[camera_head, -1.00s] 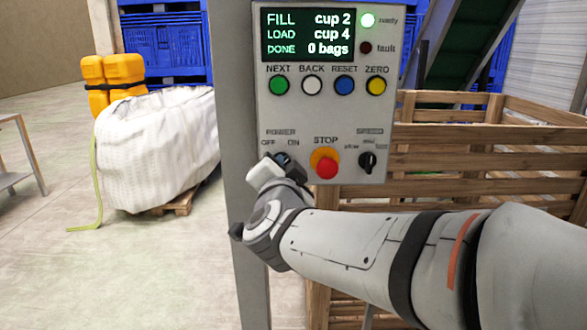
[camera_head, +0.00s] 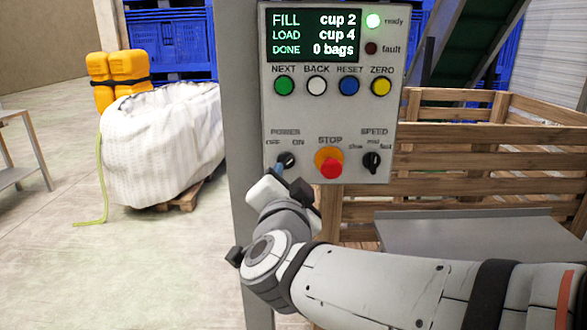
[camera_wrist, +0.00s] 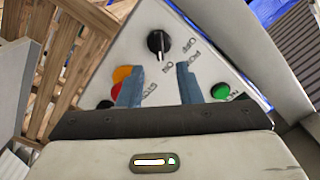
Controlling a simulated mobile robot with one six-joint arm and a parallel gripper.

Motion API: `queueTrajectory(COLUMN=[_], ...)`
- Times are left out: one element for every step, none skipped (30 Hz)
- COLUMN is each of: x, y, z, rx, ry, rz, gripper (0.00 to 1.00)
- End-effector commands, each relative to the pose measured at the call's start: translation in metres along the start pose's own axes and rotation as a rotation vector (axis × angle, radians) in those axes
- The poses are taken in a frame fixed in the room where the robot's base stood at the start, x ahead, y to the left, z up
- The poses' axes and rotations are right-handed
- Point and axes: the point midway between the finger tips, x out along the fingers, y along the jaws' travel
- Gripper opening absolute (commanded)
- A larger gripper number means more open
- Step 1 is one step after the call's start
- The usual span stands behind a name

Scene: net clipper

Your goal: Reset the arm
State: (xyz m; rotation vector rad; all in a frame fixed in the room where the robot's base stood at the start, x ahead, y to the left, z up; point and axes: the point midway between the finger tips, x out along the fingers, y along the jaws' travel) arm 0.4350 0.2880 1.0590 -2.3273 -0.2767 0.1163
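My arm (camera_head: 375,280) reaches in from the lower right in the head view. My gripper (camera_head: 280,173) is just below and in front of the power knob (camera_head: 286,160) on the control panel (camera_head: 325,115). In the wrist view my gripper (camera_wrist: 159,84) has its two blue-grey fingers apart with nothing between them. The black power knob (camera_wrist: 158,42) stands beyond the fingertips, apart from them. Its white mark points to ON. The screen (camera_head: 314,35) reads FILL cup 2, LOAD cup 4, DONE 0 bags.
The orange-ringed red stop button (camera_head: 331,167) and speed knob (camera_head: 372,160) are close right of my gripper. A grey post (camera_head: 240,130) backs the panel. A wooden crate (camera_head: 450,162) and grey surface (camera_head: 470,235) lie right. Open floor (camera_head: 130,260) lies left.

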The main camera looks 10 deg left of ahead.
Motion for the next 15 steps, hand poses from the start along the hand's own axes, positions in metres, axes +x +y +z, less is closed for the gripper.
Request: queueTrajectory(x=[-0.007, -0.01, -0.013, -0.015, -0.016, -0.018, -0.018, -0.018, -0.018, -0.018, -0.018, -0.018, -0.018, -0.018, -0.018], y=[-0.002, -0.002, -0.001, -0.001, 0.0, 0.0, 0.0, 0.0, 0.0, 0.0, 0.0, 0.0, 0.0, 0.0, 0.0], z=[-0.001, 0.0, 0.0, 0.0, 0.0, 0.0, 0.0, 0.0, 0.0, 0.0, 0.0, 0.0, 0.0, 0.0, -0.001], rx=[0.001, 0.001, 0.001, 0.001, 0.001, 0.001, 0.001, 0.001, 0.0, 0.0, 0.0, 0.0, 0.0, 0.0, -0.001], ry=[-0.002, -0.002, -0.001, -0.001, 0.0, 0.0, 0.0, 0.0, 0.0, 0.0, 0.0, 0.0, 0.0, 0.0, -0.002], rz=[-0.002, -0.003, -0.002, -0.001, 0.0, 0.0, 0.0, 0.0, 0.001, 0.001, 0.001, 0.001, 0.001, 0.0, 0.0], gripper=[0.32, 0.32, 0.32, 0.32, 0.32, 0.32, 0.32, 0.32, 0.32, 0.32, 0.32, 0.32, 0.32, 0.32, 0.32])
